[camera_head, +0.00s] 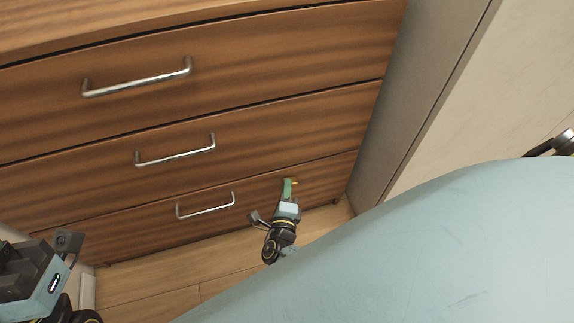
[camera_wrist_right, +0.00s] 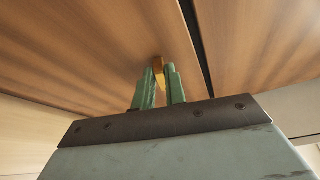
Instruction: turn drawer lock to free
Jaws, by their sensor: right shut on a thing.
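The drawer lock shows as a small yellow-gold piece (camera_wrist_right: 158,69) at the front of the bottom drawer (camera_head: 265,194). A bit of it also shows in the head view (camera_head: 294,182), near the drawer's upper right. My right gripper (camera_head: 289,183) reaches up to it, and its green fingers (camera_wrist_right: 160,84) are shut on the gold piece, one on each side. The fingers hide part of the lock, so I cannot tell its exact angle. My left gripper is not in view; only part of my left arm shows at the lower left of the head view.
The wooden cabinet has drawers with metal bar handles, the top (camera_head: 138,80), the middle (camera_head: 176,156) and the bottom (camera_head: 206,210). The drawers look closed. A grey side panel (camera_head: 420,75) stands right of the cabinet. Bare wooden floor (camera_head: 180,283) lies below.

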